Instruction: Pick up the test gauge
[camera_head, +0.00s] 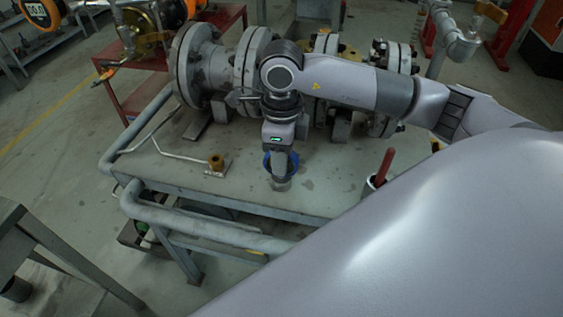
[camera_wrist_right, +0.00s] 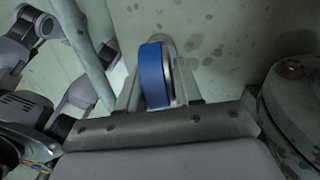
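The test gauge is a round, blue-rimmed disc (camera_head: 268,165), partly hidden by my right gripper in the head view. My right gripper (camera_head: 281,168) points down over the front part of the grey bench top (camera_head: 245,195). In the right wrist view the blue gauge (camera_wrist_right: 154,76) stands edge-on between the two fingers of the right gripper (camera_wrist_right: 158,88). A finger lies against each side, with no clear gap. I cannot tell whether the gauge touches the bench. My left gripper does not show.
A grey flanged valve and pipe assembly (camera_head: 206,68) lies along the back of the bench. A small brass fitting (camera_head: 216,161) with a bent thin tube sits left of the gripper. A red-handled item (camera_head: 385,165) stands in a cup at right. A pipe rail (camera_head: 205,228) runs along the front.

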